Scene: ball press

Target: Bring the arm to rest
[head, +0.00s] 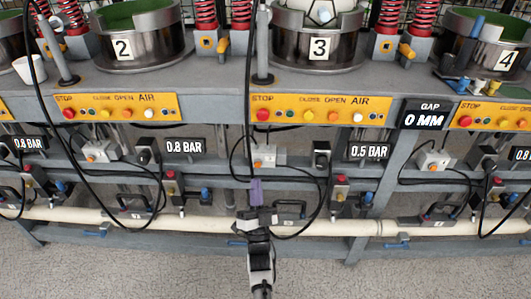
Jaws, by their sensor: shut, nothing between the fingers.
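My arm reaches up from the bottom middle of the head view, in front of the lower frame of the bench. My gripper (256,184) is at its far end, below the yellow control panel of press 3 (320,108). Its narrow purple-grey fingers look shut, with nothing seen between them. It appears in front of the pale pipe (340,228) and beside a black cable; I cannot tell whether it touches either.
The grey bench (215,75) carries press pots 2 (150,45), 3 (345,48) and 4 (470,52). Black hoses hang in loops in front of the frame. A white cup (30,68) stands at the left. The speckled floor (130,275) beside my arm is clear.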

